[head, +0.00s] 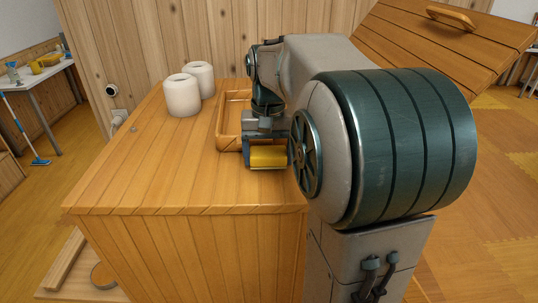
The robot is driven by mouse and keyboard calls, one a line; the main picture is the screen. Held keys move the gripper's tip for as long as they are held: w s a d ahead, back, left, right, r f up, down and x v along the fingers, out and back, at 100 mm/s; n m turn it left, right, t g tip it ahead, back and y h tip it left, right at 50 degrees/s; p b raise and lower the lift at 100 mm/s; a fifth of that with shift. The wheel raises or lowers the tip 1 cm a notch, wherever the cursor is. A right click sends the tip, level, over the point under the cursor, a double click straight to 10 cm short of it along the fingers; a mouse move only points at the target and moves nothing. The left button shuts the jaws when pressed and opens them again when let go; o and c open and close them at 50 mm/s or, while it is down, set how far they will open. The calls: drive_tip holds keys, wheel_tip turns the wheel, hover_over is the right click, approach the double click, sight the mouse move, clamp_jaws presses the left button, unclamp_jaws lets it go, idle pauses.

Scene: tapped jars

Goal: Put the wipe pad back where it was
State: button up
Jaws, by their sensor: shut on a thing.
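The wipe pad (268,155) is a yellow block with a paler lower edge. My gripper (268,160) points down, with one dark finger at each side of the pad, and is shut on it. The pad is at the front right of the wooden counter top, just in front of a shallow wooden tray (228,128). I cannot tell whether the pad touches the surface or hangs a little above it. My arm hides the right part of the tray and the counter's right side.
Two white jars (182,96) (201,77) stand left of the tray. The counter top (135,165) is clear at the front left. A hinged-looking wooden panel (450,45) with a handle slants up at the right. A side table (40,78) stands far left.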

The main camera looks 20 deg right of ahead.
sight(268, 153)
drive_tip(key=shift+f, duration=0.55)
drive_tip(key=shift+f, duration=0.1)
drive_tip(key=o, duration=0.9)
wheel_tip(268, 153, up, 12)
drive_tip(key=shift+r, duration=0.15)
